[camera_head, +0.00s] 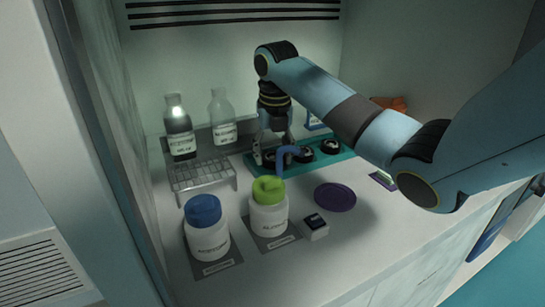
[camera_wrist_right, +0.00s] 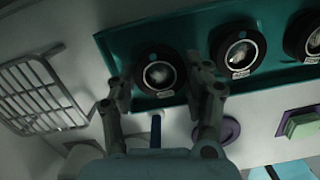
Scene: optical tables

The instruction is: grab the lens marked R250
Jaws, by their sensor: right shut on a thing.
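A teal tray (camera_head: 346,156) holds three black round lens mounts in a row. In the right wrist view the tray (camera_wrist_right: 185,102) shows the left lens (camera_wrist_right: 160,75), the middle lens (camera_wrist_right: 238,51) and the right lens (camera_wrist_right: 312,42). Each has a small white label, too small to read, so I cannot tell which is R250. My right gripper (camera_head: 270,148) reaches down at the left end of the tray. In the wrist view its fingers (camera_wrist_right: 160,88) stand on both sides of the left lens, shut on it. The lens appears at tray level. My left gripper is not in view.
A wire rack (camera_head: 203,174) stands left of the tray, with two clear bottles behind. A blue-capped bottle (camera_head: 207,240) and a green-capped bottle (camera_head: 268,218) with a blue bent tube stand in front. A purple disc (camera_head: 335,196) and small dark-topped box (camera_head: 314,228) lie right of them.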

